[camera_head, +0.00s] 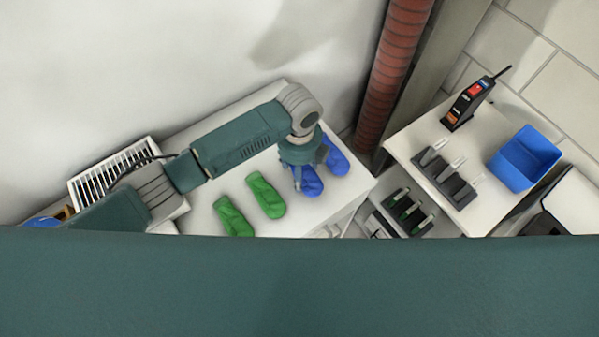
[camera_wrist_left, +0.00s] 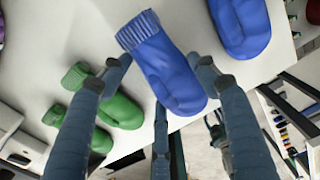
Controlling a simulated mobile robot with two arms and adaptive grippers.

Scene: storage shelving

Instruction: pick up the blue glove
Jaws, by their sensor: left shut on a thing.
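Two blue gloves lie side by side at the right end of the white shelf top (camera_head: 285,215). My left gripper (camera_head: 303,176) comes down over the nearer blue glove (camera_head: 312,186) and partly hides it. I cannot tell whether the glove is lifted off the surface. The other blue glove (camera_head: 337,163) lies just beyond it and also shows in the wrist view (camera_wrist_left: 243,28). My right gripper is not in view.
Two green gloves (camera_head: 266,195) (camera_head: 234,216) lie left of the blue ones. A white slatted crate (camera_head: 108,172) is at the left. A red pipe (camera_head: 393,65) rises behind. At the right, another shelf holds a blue bin (camera_head: 525,158), a black handheld device (camera_head: 466,103) and a dark rack (camera_head: 446,177).

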